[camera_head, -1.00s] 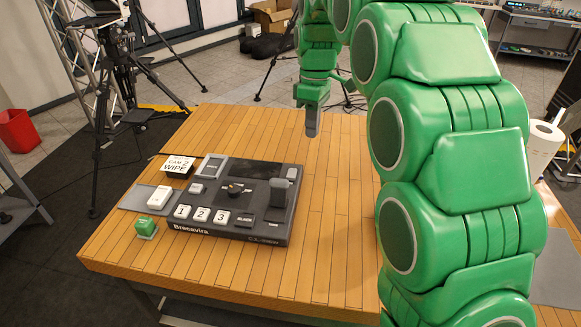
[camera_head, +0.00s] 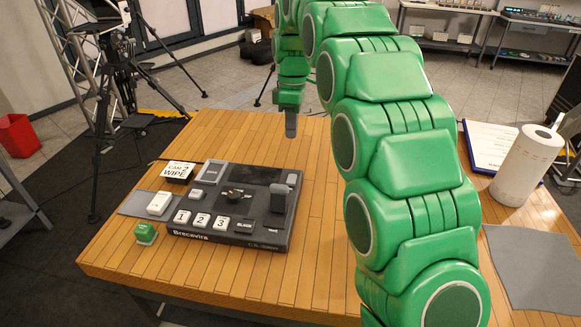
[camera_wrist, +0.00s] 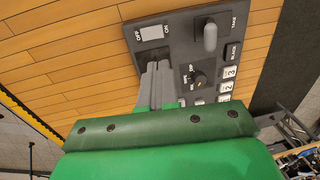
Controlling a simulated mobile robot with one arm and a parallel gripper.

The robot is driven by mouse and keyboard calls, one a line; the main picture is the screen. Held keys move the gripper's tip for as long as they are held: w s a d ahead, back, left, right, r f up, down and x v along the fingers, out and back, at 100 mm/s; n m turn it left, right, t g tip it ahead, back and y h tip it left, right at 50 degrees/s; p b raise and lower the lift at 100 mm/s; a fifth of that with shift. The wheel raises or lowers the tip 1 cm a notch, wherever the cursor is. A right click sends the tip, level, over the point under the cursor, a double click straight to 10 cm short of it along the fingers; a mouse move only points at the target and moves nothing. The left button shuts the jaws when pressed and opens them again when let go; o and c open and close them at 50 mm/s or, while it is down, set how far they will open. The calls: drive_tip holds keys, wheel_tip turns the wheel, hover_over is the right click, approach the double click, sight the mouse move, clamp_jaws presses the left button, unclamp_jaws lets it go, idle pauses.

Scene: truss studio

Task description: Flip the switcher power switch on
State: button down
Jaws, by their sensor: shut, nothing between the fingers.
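The dark grey switcher (camera_head: 222,232) lies on the wooden table, with white buttons 1, 2 and 3, a knob and a lever (camera_head: 278,195). Its power switch (camera_head: 292,180), a light grey rocker, is at the far right corner. In the wrist view the rocker (camera_wrist: 152,32) sits between the OFF and ON labels; which side is pressed I cannot tell. My gripper (camera_head: 291,128) is shut and empty, above the table's far side, beyond the switcher and apart from it. In the wrist view its fingertips (camera_wrist: 153,68) overlap the switcher's dark screen, near the rocker in the picture.
A CAM 2 WIPE card (camera_head: 178,171), a white box (camera_head: 159,203) on a grey mat and a green block (camera_head: 146,233) are left of the switcher. A paper roll (camera_head: 526,168) and a grey cloth (camera_head: 535,265) are on the right.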

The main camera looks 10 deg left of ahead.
sight(290, 181)
drive_tip(key=f, duration=0.4)
drive_tip(key=s+f, duration=0.1)
drive_tip(key=f, duration=0.9)
drive_tip(key=shift+s, duration=0.35)
drive_tip(key=shift+f+t, duration=0.15)
drive_tip(key=shift+t, duration=0.15)
drive_tip(key=shift+w, duration=0.7)
drive_tip(key=shift+r, duration=0.25)
drive_tip(key=shift+r, duration=0.2)
wheel_tip(290, 181, up, 13)
drive_tip(key=w, duration=0.1)
drive_tip(key=shift+w+r, duration=0.2)
drive_tip(key=shift+w, duration=0.15)
